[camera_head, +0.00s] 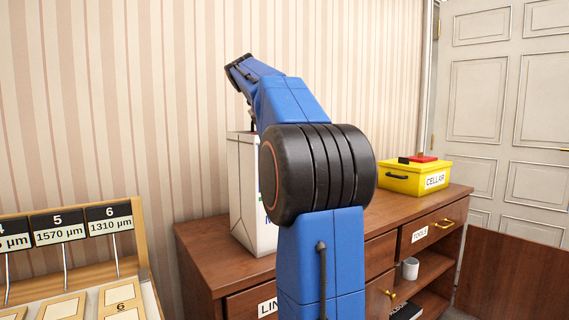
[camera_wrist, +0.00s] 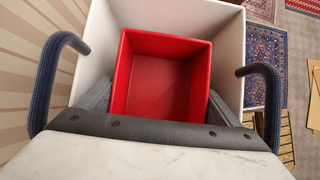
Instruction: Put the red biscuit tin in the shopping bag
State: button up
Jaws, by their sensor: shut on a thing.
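The red biscuit tin (camera_wrist: 165,85) shows in the wrist view as a square red box, seen from above. My gripper (camera_wrist: 160,102) is shut on it, with a grey finger at its left and right sides. The white shopping bag (camera_head: 242,185) stands upright on the sideboard, partly hidden behind my arm. In the wrist view the bag's pale walls (camera_wrist: 98,48) surround the tin at the back and sides. How deep the tin sits, and whether it touches the bag's floor, I cannot tell. In the head view the tin is hidden.
The wooden sideboard (camera_head: 201,246) carries a yellow CELLAR box (camera_head: 398,178) with a red and black thing on its lid. A mug (camera_head: 410,268) stands on a shelf below. A rack with number cards (camera_head: 60,228) is at the left. The striped wall is close behind the bag.

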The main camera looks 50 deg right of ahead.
jog(key=shift+f, duration=2.55)
jog(key=shift+f, duration=0.1)
jog(key=o, duration=1.5)
jog(key=v, duration=1.1)
jog(key=shift+a+r, duration=0.15)
jog(key=shift+r, duration=0.25)
jog(key=shift+a+r, duration=0.1)
jog(key=shift+r, duration=0.05)
